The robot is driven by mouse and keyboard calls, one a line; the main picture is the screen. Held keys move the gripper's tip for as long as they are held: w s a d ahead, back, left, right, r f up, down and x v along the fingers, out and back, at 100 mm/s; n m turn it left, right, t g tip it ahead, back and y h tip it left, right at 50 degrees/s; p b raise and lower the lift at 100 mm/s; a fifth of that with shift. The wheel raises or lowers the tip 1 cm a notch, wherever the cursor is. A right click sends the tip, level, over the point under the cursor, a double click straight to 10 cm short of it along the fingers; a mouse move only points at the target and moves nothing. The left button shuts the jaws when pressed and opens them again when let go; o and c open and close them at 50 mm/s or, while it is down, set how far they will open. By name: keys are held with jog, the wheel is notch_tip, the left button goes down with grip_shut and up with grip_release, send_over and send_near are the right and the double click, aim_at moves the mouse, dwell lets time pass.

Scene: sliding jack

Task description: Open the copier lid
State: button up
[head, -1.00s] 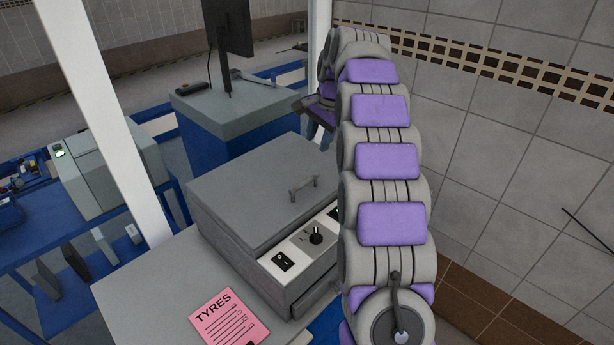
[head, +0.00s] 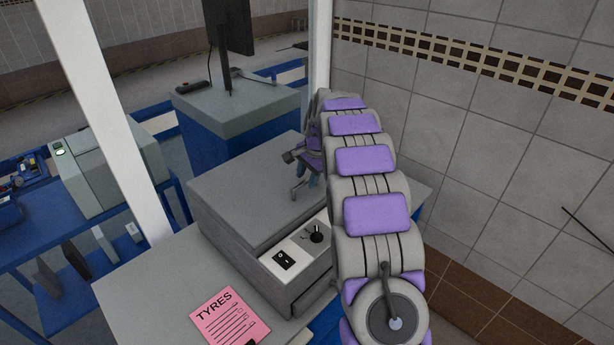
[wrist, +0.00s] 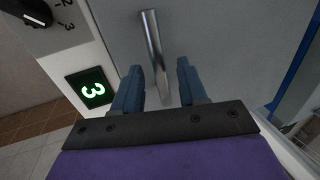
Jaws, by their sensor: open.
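The copier (head: 255,215) is a grey box with a flat lid (head: 240,190), which lies shut. In the wrist view the handle (wrist: 154,50) runs down between the two blue fingers of my gripper (wrist: 157,85). The gripper is open, with a finger on either side of the handle and gaps between them. I cannot tell how deep the handle sits between the fingers.
A pink TYRES sheet (head: 229,317) lies on the counter. A white post (head: 105,120) stands left, a tiled wall (head: 500,150) right.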

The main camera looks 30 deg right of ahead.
jog(key=shift+f, duration=0.15)
grip_shut()
dwell(0.4)
